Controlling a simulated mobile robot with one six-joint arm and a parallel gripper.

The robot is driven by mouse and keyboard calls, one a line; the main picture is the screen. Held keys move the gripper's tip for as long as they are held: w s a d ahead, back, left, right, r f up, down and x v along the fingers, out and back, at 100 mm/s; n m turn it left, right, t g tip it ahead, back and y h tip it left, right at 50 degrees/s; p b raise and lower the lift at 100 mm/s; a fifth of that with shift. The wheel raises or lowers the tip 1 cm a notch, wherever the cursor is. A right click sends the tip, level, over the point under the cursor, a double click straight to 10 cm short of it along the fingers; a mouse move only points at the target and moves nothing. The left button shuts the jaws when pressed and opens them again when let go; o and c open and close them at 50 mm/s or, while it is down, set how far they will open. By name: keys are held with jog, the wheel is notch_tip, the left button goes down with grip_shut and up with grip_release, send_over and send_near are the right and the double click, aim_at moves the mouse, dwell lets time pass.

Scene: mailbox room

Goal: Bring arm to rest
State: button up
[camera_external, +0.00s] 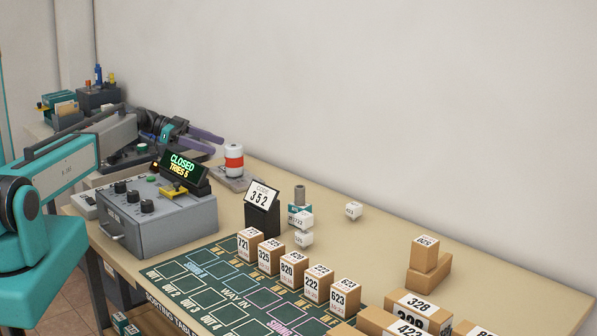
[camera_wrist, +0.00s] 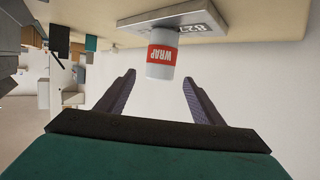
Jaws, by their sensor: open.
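My arm (camera_external: 60,165) enters from the left in teal, and part of it shows behind the grey console. My gripper (camera_external: 217,144) is at the far left of the table, with its purple fingers pointing right. In the wrist view its two fingers are spread wide with nothing between them. A white roll with a red band (camera_external: 234,160), marked WRAP, stands just past the fingertips. It also shows, upside down, in the wrist view (camera_wrist: 162,56). I see no contact between it and the fingers.
A black stand with a 352 card (camera_external: 262,215), several numbered boxes (camera_external: 292,268) and small white cubes (camera_external: 353,210) occupy the middle and right. The back strip of table is mostly clear beside the wall.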

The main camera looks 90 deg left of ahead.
aim_at(237, 153)
jog(key=p+x, duration=0.3)
jog(key=x, duration=0.7)
jog(key=shift+r+p, duration=0.15)
jog(key=shift+p, duration=0.2)
jog(key=shift+x, duration=0.9)
jog(key=shift+f, duration=0.3)
jog(key=shift+r+b, duration=0.75)
jog(key=shift+r, duration=1.95)
jog(key=shift+f, duration=0.15)
jog(key=shift+f+p, duration=0.85)
jog(key=shift+f, duration=1.7)
jog(key=shift+s+r, duration=0.25)
